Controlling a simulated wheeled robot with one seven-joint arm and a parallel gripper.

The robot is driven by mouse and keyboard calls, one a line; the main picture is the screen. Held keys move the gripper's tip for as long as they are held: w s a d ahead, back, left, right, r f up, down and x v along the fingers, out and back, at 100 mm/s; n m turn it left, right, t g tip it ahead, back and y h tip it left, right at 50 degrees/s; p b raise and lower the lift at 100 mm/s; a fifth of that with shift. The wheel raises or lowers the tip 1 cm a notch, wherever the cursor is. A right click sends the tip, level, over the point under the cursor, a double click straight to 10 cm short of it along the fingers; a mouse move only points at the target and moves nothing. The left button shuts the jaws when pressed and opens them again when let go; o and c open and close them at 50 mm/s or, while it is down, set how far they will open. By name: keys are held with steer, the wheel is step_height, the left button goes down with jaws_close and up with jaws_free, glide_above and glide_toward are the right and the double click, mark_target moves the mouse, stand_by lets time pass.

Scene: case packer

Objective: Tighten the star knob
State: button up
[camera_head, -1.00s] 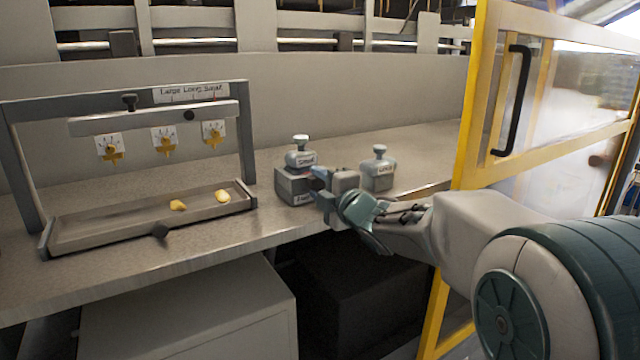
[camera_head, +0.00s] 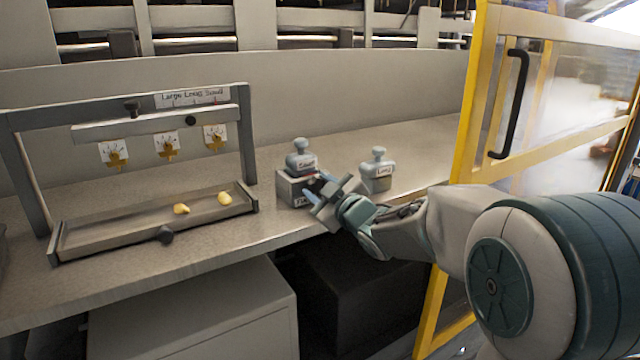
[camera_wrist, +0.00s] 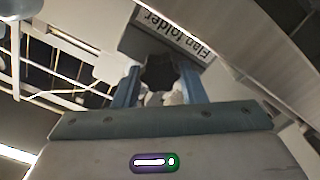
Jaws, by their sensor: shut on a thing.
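The dark star knob (camera_wrist: 160,73) shows in the wrist view between the two fingers of my gripper (camera_wrist: 160,84), which is shut on it. The knob sits on the front of a grey block labelled "Flap folder" (camera_wrist: 185,36). In the head view my gripper (camera_head: 322,192) is at the front right of that block (camera_head: 290,188), its jaws tilted. The knob itself is hidden there behind the fingers.
A grey block with a rounded handle (camera_head: 301,160) sits on the flap folder block, and a similar one (camera_head: 378,172) stands to its right. A gauge frame (camera_head: 247,140) with a tray (camera_head: 100,238) holding two yellow pieces stands left. A yellow-framed door (camera_head: 468,130) is at right.

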steer(key=shift+m, duration=0.5)
steer(key=o, duration=1)
steer(key=p+v, duration=0.1)
steer(key=v, duration=1.3)
steer(key=shift+p, duration=0.4)
steer(key=shift+w, duration=0.1)
